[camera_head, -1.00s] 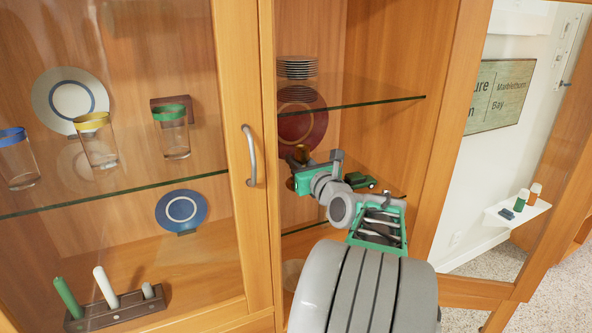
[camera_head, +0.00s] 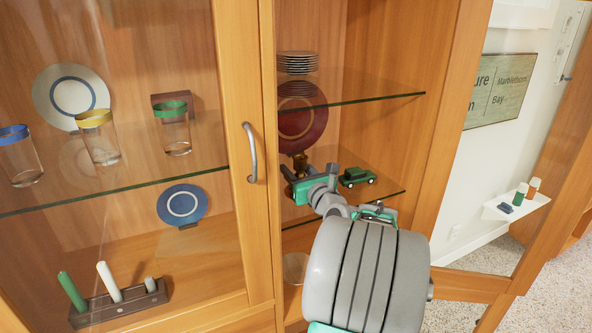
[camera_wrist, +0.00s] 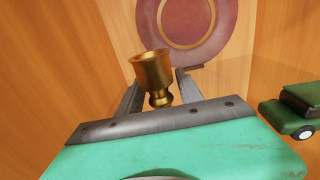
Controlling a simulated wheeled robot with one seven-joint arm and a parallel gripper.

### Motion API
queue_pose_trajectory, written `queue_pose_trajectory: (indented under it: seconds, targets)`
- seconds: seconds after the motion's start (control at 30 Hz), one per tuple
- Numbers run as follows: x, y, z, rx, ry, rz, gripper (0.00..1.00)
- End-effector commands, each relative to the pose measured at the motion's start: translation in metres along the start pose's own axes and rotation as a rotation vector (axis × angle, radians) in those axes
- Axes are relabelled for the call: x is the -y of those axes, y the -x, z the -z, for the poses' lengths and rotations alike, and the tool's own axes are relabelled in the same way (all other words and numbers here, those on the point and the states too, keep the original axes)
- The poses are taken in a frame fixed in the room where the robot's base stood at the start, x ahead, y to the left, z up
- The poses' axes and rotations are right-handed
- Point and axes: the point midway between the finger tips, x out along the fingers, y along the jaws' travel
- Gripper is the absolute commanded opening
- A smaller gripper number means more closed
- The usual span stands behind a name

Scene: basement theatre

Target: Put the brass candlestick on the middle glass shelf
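The brass candlestick (camera_head: 300,162) is inside the open right-hand section of the cabinet, between the fingers of my gripper (camera_head: 309,178). In the wrist view the candlestick (camera_wrist: 154,76) shows its cup and part of its stem, with a finger on each side of it. My gripper looks shut on it. The middle glass shelf (camera_head: 392,195) lies at about this height, below the upper glass shelf (camera_head: 385,97). My gripper hides the candlestick's lower end, so I cannot tell whether it touches the shelf.
A green toy car (camera_head: 358,177) stands on the middle shelf, right of my gripper. A dark red plate (camera_head: 313,125) stands behind the candlestick. Stacked plates (camera_head: 297,62) sit on the upper shelf. The closed glass door's handle (camera_head: 250,155) is at left.

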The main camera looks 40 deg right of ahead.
Motion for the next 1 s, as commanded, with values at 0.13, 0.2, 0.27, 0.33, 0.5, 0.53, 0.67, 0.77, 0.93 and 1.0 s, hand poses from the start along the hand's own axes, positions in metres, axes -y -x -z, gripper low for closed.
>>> queue_pose_trajectory:
  seconds: [0.13,0.2,0.27,0.33,0.5,0.53,0.67,0.77,0.93,1.0]
  targets:
    - [0.0,0.0,0.0,0.0,0.0,0.0,0.43]
    - [0.0,0.0,-0.002,0.001,0.0,0.0,0.43]
    - [0.0,0.002,-0.004,0.001,0.001,0.001,0.43]
    - [0.001,0.012,-0.002,0.001,0.0,0.003,0.43]
    - [0.003,0.053,0.0,0.002,0.001,0.007,0.43]
    - [0.003,0.062,0.0,0.002,0.002,0.008,0.43]
    - [0.002,0.093,-0.001,0.002,0.001,0.006,0.43]
    - [0.002,0.11,-0.001,0.001,0.001,0.005,0.43]
    - [0.0,0.12,-0.003,0.0,0.0,0.0,0.43]
    - [0.0,0.12,-0.003,0.0,0.0,-0.001,0.43]
